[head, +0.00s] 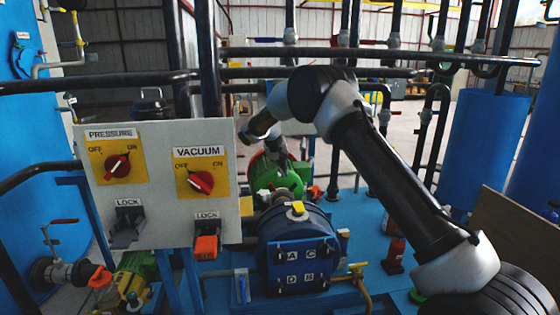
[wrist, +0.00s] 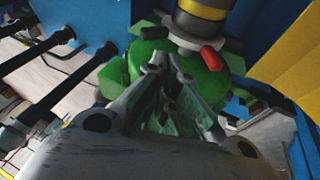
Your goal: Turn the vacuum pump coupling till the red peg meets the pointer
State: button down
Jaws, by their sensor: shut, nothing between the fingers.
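The green pump body (head: 285,181) stands behind the blue pump housing (head: 297,240) in the head view. In the wrist view a grey coupling flange (wrist: 185,35) sits against the green body, below a shaft with a black and yellow band. A red peg (wrist: 212,58) sticks out beside the flange. My gripper (wrist: 166,64) is shut and empty, its fingertips close in front of the green body and left of the red peg. I cannot tell whether they touch anything. In the head view my gripper (head: 281,160) hangs just above the green body. I cannot make out the pointer.
A control panel (head: 158,185) with PRESSURE and VACUUM knobs stands at left. Black pipes (head: 380,55) cross above. In the wrist view, blue and yellow surfaces (wrist: 288,65) close in on the right.

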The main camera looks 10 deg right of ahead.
aim_at(294, 184)
jog(key=d+f, duration=0.3)
jog(key=shift+w+d+f, duration=0.15)
jog(key=shift+f, duration=0.15)
jog(key=shift+d, duration=0.2)
jog(key=shift+d+f+y, duration=0.1)
jog(key=shift+d+y, duration=0.1)
jog(key=shift+y, duration=0.1)
jog(key=shift+d+f, duration=0.1)
jog(key=shift+d, duration=0.05)
jog(key=shift+d+f+y, duration=0.15)
jog(key=shift+d+y, duration=0.15)
jog(key=shift+y, duration=0.1)
jog(key=shift+d+f, duration=1.25)
jog(key=shift+d, duration=0.3)
